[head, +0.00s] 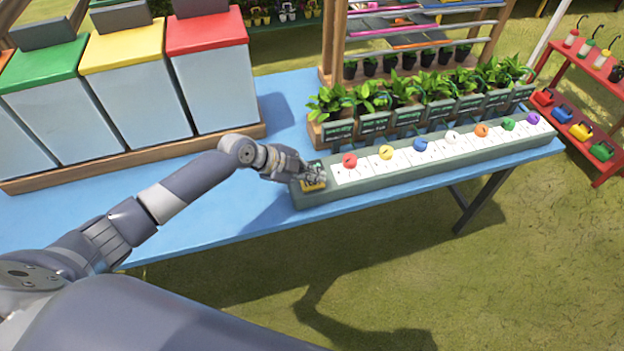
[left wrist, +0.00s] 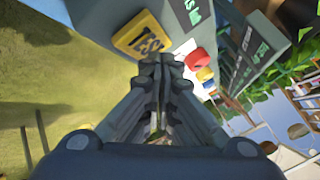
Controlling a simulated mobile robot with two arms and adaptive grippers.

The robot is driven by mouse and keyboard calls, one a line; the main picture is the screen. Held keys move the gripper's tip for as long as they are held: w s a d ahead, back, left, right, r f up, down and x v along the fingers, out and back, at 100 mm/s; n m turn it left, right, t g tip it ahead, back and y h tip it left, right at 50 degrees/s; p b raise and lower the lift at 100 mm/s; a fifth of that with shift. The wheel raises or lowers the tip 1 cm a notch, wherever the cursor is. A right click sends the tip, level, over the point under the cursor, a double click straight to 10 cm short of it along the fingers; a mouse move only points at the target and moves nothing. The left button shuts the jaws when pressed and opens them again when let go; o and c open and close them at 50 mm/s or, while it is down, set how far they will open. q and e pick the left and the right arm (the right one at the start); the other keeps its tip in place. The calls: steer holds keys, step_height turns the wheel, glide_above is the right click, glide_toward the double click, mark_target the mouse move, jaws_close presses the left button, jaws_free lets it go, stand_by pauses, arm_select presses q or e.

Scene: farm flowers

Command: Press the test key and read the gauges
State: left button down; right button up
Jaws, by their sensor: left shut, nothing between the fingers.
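The yellow test key (head: 313,184) sits at the left end of a long grey panel (head: 420,168) on the blue table. My left gripper (head: 318,174) is shut and empty, with its fingertips at the key in the head view. In the left wrist view the key (left wrist: 142,34) shows dark lettering, just beyond the shut fingertips (left wrist: 160,62); I cannot tell whether they touch it. White gauge plates with coloured knobs run along the panel, starting with a red knob (head: 349,160) and a yellow knob (head: 386,152). The gauge readings are too small to read. My right gripper is not in view.
Potted plants with dark labels (head: 374,122) stand behind the panel. Bins with green, yellow and red lids (head: 207,32) stand at the back left of the blue table (head: 250,215). A red shelf (head: 575,100) stands at the right, beyond the table.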

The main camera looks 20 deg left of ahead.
mark_target(313, 185)
arm_select(q)
steer(key=shift+r, duration=0.25)
steer(key=shift+r+p, duration=0.3)
steer(key=shift+r, duration=0.05)
steer(key=shift+r+p, duration=1.3)
steer(key=shift+r, duration=0.8)
steer(key=shift+f, duration=0.1)
